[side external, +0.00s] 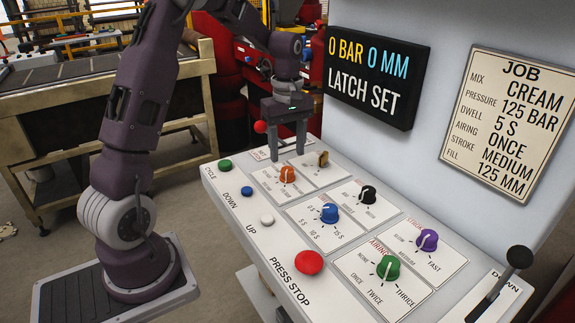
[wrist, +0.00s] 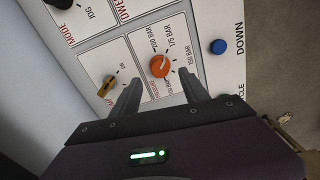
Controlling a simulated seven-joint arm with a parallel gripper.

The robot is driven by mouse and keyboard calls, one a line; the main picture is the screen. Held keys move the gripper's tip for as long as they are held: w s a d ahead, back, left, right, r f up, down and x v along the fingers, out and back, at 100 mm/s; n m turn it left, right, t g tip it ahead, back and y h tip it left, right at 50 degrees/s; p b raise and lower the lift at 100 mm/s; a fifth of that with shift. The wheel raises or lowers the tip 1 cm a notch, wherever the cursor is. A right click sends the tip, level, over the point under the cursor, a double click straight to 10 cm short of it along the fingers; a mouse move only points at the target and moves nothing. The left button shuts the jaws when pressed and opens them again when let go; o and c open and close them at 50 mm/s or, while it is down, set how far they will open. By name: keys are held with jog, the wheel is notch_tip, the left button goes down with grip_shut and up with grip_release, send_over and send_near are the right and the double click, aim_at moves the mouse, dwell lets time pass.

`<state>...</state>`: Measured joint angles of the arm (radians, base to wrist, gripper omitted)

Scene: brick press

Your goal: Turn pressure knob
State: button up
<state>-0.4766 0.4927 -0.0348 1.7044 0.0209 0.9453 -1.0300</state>
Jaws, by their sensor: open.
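The pressure knob is the orange knob (side external: 287,174) at the far end of the white control panel (side external: 240,203). In the wrist view the orange knob (wrist: 160,66) sits on a plate with bar values around it, such as 175 BAR and 150 BAR. My gripper (side external: 287,155) is open and empty, pointing down behind the orange knob. In the wrist view its two fingers (wrist: 162,88) point toward the knob from below, and they look apart from it. A job card (side external: 520,123) reads pressure 125 BAR. The display (side external: 375,75) reads 0 BAR, 0 MM, LATCH SET.
A brown knob (side external: 322,159) sits close to my gripper. Black (side external: 368,193), blue (side external: 329,213), purple (side external: 427,240) and green (side external: 387,267) knobs stand nearer. Buttons line the front edge, including a red press stop (side external: 309,262). A black lever (side external: 505,275) stands at the right.

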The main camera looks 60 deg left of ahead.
aim_at(288, 169)
notch_tip(288, 169, down, 5)
grip_shut()
dwell(0.3)
jog(key=shift+m, duration=0.3)
jog(key=m, duration=0.3)
jog(key=shift+m, duration=0.3)
jog(key=m, duration=0.4)
jog(key=shift+m, duration=0.3)
jog(key=m, duration=0.4)
jog(key=shift+m, duration=2.5)
